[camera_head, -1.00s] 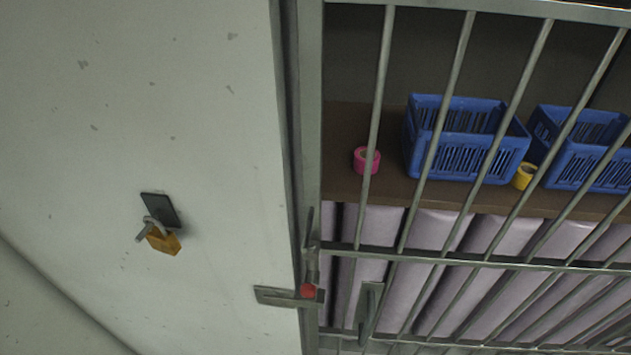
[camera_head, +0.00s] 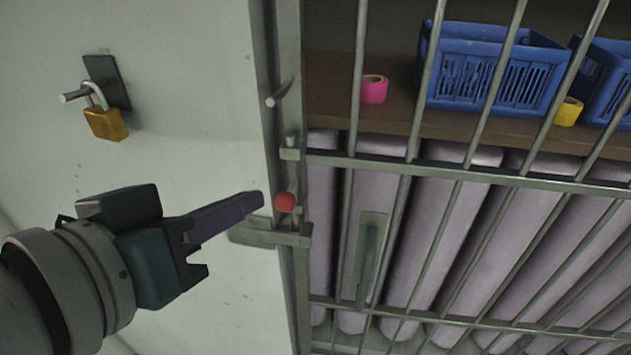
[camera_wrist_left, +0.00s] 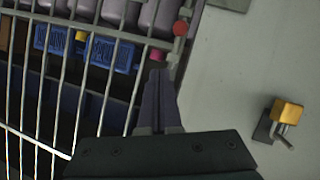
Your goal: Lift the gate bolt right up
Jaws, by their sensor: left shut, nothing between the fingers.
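The gate bolt has a red knob (camera_head: 285,201) and sits on the gate's left frame, above a metal bracket (camera_head: 268,236). The bolt's knob also shows in the left wrist view (camera_wrist_left: 180,28). My left gripper (camera_head: 258,199) is shut and empty, its fingertips just left of the knob in the head view, with a small gap in the picture. In the left wrist view the closed fingers (camera_wrist_left: 156,76) point toward the bolt, short of the knob. The barred gate (camera_head: 443,168) appears closed. My right gripper is not in view.
A brass padlock (camera_head: 106,124) hangs from a hook on the pale wall at the left. A metal handle (camera_head: 369,262) is on the gate. Behind the bars are blue crates (camera_head: 495,95), pink tape (camera_head: 374,89), yellow tape (camera_head: 568,112) and several pale rolls.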

